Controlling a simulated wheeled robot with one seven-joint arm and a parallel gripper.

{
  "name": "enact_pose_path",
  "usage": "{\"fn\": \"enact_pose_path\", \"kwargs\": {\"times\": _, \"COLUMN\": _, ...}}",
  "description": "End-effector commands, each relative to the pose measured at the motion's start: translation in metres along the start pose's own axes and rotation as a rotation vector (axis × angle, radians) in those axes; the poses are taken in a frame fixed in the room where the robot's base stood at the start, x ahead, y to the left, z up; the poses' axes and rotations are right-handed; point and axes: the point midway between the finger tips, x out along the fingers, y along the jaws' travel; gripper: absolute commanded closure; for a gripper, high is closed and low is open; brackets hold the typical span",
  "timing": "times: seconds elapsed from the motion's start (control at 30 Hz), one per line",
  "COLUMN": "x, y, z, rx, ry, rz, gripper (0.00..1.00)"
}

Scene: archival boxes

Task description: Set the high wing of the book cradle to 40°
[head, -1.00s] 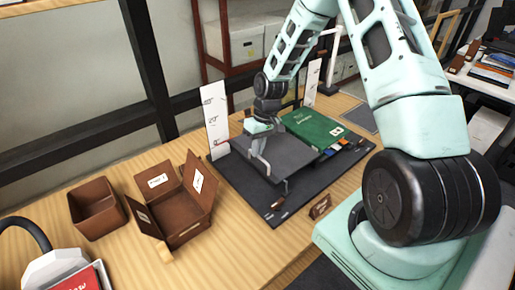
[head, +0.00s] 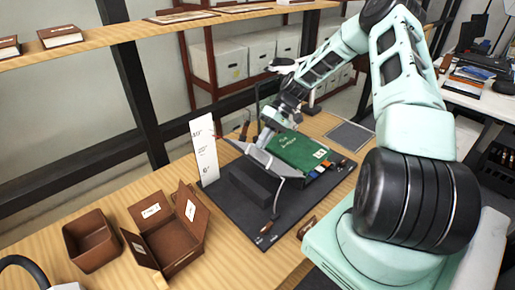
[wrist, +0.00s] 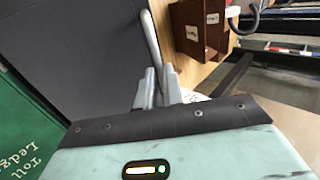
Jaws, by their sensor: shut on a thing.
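The book cradle has a dark base (head: 244,222) on the wooden table. My gripper (wrist: 157,85) is shut on a light grey rod (wrist: 150,32) at the wing's edge. In the head view its fingertips are hard to see.
Two brown boxes, one open-flapped (head: 172,236) and one plain (head: 90,241), stand at the left. A shelf (head: 150,27) runs above the back. A dark mat (head: 350,135) lies beyond the cradle.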

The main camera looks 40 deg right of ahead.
Motion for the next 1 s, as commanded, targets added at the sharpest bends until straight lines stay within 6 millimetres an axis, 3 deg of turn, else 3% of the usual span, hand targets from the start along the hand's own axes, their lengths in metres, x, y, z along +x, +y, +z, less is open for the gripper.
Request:
{"fn": "enact_pose_path", "kwargs": {"times": 0.2, "x": -0.0117, "y": 0.0054, "z": 0.0000, "rx": 0.002, "ry": 0.004, "rz": 0.008, "gripper": 1.00}}
{"fn": "enact_pose_path", "kwargs": {"times": 0.63, "x": -0.0136, "y": 0.0094, "z": 0.0008, "rx": 0.005, "ry": 0.005, "rz": 0.014, "gripper": 1.00}}
{"fn": "enact_pose_path", "kwargs": {"times": 0.7, "x": -0.0136, "y": 0.0097, "z": 0.0008, "rx": 0.006, "ry": 0.006, "rz": 0.014, "gripper": 0.75}}
{"fn": "enact_pose_path", "kwargs": {"times": 0.73, "x": -0.0136, "y": 0.0094, "z": 0.0008, "rx": 0.006, "ry": 0.006, "rz": 0.013, "gripper": 0.69}}
{"fn": "enact_pose_path", "kwargs": {"times": 1.0, "x": -0.0131, "y": 0.0063, "z": 0.0003, "rx": 0.003, "ry": 0.003, "rz": 0.008, "gripper": 0.69}}
